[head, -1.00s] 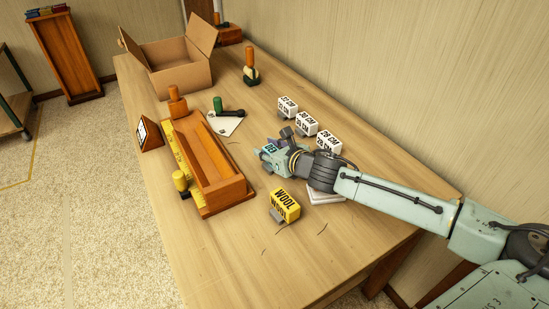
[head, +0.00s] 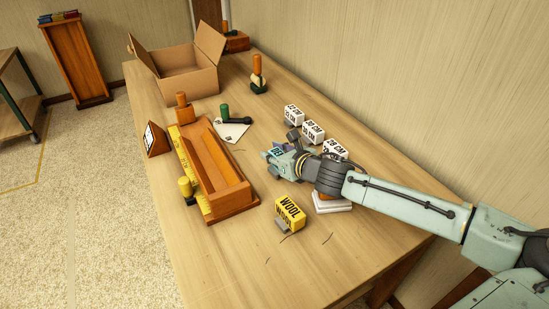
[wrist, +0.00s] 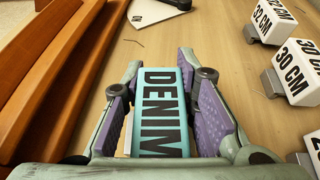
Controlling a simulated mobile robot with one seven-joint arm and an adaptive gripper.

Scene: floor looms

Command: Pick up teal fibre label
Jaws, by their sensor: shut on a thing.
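The teal label (wrist: 163,112), marked DENIM, sits between the two purple-padded fingers of my gripper (wrist: 158,78) in the wrist view. My gripper is shut on it, with a finger on each side. In the head view my gripper (head: 280,152) is over the table, right of the wooden tray. Only a small teal part of the label shows there. The wrist view does not tell clearly how high the label is above the table.
The long wooden tray (head: 243,198) lies left of my gripper. A yellow WOOL label (head: 290,211) is in front. White CM blocks (head: 313,132) stand along the right. A white stack (head: 334,207) sits under my arm. An open cardboard box (head: 190,84) stands at the back.

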